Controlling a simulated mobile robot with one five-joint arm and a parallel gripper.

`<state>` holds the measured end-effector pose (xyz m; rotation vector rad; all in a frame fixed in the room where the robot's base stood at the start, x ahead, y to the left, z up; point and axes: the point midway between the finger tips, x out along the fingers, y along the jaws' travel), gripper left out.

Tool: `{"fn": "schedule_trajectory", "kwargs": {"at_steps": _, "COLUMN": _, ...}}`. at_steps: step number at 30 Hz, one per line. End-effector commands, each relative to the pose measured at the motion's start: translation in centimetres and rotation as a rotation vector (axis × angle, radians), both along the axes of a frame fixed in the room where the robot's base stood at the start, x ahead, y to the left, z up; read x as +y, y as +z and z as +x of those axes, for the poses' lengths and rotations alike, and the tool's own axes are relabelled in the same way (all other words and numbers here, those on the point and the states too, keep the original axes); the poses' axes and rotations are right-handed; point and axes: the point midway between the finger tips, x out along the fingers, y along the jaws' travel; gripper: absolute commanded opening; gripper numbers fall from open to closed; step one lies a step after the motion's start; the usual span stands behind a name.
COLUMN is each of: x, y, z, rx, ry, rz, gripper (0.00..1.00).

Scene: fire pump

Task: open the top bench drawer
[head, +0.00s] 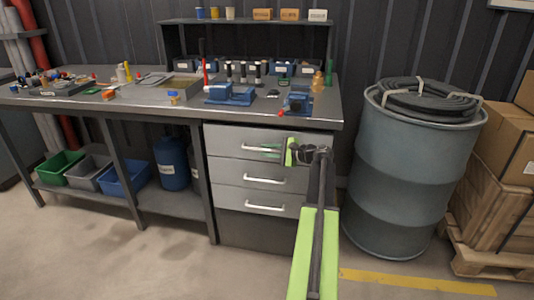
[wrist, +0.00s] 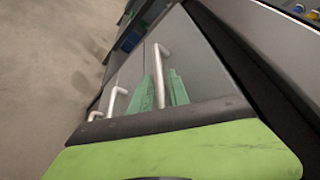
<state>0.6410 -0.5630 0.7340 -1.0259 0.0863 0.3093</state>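The top bench drawer (head: 225,139) is the uppermost of three grey drawers, and its front looks flush with the others. Its silver bar handle (head: 258,147) also shows in the wrist view (wrist: 160,72). My gripper (head: 270,150) is at the right part of this handle. In the wrist view its two green fingers (wrist: 162,90) stand on either side of the bar, with narrow gaps beside it. The gripper looks open around the handle. Whether a finger touches the bar cannot be told. My arm hides the drawer's right end.
Two lower drawers (head: 230,173) have similar handles. The workbench top (head: 130,100) holds tools, blue vises and small parts. A blue-grey barrel (head: 405,180) with a coiled hose stands to the right of my arm. The floor (head: 150,255) before the bench is clear.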

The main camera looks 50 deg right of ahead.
Motion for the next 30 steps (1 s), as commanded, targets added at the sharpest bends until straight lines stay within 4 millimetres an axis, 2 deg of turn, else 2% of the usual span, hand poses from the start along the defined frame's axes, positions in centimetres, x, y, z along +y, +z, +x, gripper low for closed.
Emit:
{"fn": "schedule_trajectory", "kwargs": {"at_steps": 5, "x": -0.02, "y": 0.02, "z": -0.02, "rx": 0.000, "ry": 0.000, "rz": 0.000, "gripper": 0.22}}
{"fn": "schedule_trajectory", "kwargs": {"at_steps": 10, "x": -0.03, "y": 0.01, "z": -0.05, "rx": 0.000, "ry": -0.001, "rz": 0.000, "gripper": 0.01}}
{"fn": "schedule_trajectory", "kwargs": {"at_steps": 30, "x": -0.10, "y": -0.03, "z": -0.14, "rx": 0.002, "ry": -0.001, "rz": -0.001, "gripper": 0.00}}
